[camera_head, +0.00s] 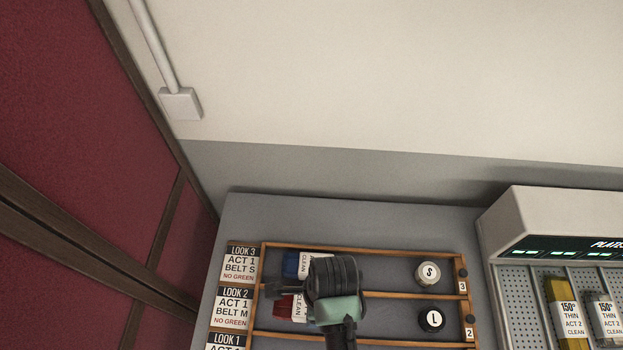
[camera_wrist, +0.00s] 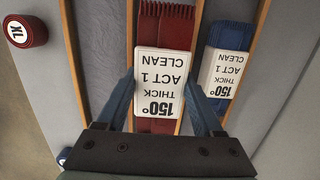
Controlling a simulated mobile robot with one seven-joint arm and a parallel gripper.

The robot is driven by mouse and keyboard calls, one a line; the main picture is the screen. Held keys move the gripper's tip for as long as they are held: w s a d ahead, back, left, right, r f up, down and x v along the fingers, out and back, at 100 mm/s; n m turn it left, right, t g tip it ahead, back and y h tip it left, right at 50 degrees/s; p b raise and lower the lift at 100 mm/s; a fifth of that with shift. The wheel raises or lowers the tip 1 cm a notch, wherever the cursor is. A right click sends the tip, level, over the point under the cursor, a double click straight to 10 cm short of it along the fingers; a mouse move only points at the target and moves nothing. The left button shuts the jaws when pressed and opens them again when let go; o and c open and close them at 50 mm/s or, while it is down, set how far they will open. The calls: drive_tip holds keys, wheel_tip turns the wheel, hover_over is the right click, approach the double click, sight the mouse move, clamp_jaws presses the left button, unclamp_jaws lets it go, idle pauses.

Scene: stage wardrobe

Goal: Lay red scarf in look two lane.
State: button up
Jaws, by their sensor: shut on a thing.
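The red scarf (camera_wrist: 166,32) is folded, with a fringed end and a white label reading 150° thick, act 1, clean. In the wrist view it is between the two fingers of my gripper (camera_wrist: 161,88), which is shut on it. It lies between two wooden dividers. In the head view a red edge of the scarf (camera_head: 284,308) shows at the left of the look two lane (camera_head: 385,313), beside the LOOK 2 card (camera_head: 232,308). My wrist covers most of it there. Whether it rests fully on the lane floor is not clear.
A blue scarf (camera_head: 291,264) lies in the look three lane, close beside one finger in the wrist view (camera_wrist: 228,70). Round S (camera_head: 427,273) and L (camera_head: 431,318) pieces sit at the lanes' right. A rack with yellow and grey items (camera_head: 555,300) stands at right.

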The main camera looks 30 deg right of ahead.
drive_tip(key=shift+f, duration=3)
drive_tip(key=o, duration=1.2)
drive_tip(key=shift+f, duration=0.15)
